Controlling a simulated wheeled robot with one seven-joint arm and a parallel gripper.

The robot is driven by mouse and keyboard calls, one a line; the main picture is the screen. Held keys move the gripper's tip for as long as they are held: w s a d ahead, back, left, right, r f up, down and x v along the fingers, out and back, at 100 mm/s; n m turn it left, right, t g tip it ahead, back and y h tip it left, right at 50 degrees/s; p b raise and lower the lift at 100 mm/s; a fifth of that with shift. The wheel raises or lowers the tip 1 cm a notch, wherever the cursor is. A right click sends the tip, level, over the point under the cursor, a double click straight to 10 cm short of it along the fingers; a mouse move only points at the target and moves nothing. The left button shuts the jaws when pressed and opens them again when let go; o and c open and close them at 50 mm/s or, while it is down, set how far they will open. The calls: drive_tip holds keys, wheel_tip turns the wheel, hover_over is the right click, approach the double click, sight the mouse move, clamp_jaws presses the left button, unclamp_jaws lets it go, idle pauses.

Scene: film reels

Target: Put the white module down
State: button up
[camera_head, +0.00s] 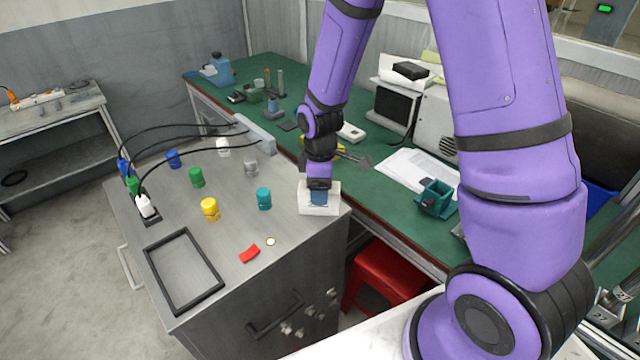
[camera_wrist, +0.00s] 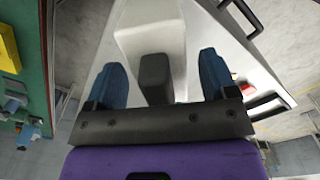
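The white module (camera_head: 306,207) is a pale block at the right corner of the metal cabinet top, partly hidden under my gripper (camera_head: 319,198). It also shows in the wrist view (camera_wrist: 150,28), with a dark grey upright part (camera_wrist: 155,78) at its near end. My gripper's two blue fingers (camera_wrist: 163,78) stand on either side of that dark part, with a visible gap on each side. The module appears to rest on the cabinet top; its underside is hidden.
The cabinet top (camera_head: 225,235) holds several coloured cylinders, a black frame (camera_head: 183,270), a red piece (camera_head: 249,254) and cabled plugs (camera_head: 145,207). The green workbench (camera_head: 385,205) is close on the right, with a red stool (camera_head: 385,278) below. Bare metal lies left of the module.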

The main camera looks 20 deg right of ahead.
wheel_tip(320, 180, up, 13)
drive_tip(key=s+d+r+m+t, duration=0.2)
drive_tip(key=s+r+m, duration=0.4)
drive_tip(key=s+r, duration=0.3)
drive_tip(key=s+d+r+m+t, duration=0.3)
drive_tip(key=s+r+m, duration=0.3)
drive_tip(key=s+r, duration=0.3)
drive_tip(key=s+d, duration=0.1)
drive_tip(key=s, duration=0.3)
drive_tip(key=shift+s+d+r+m, duration=0.15)
drive_tip(key=shift+d+r+m, duration=0.05)
drive_tip(key=shift+r+m, duration=0.1)
idle(0.8)
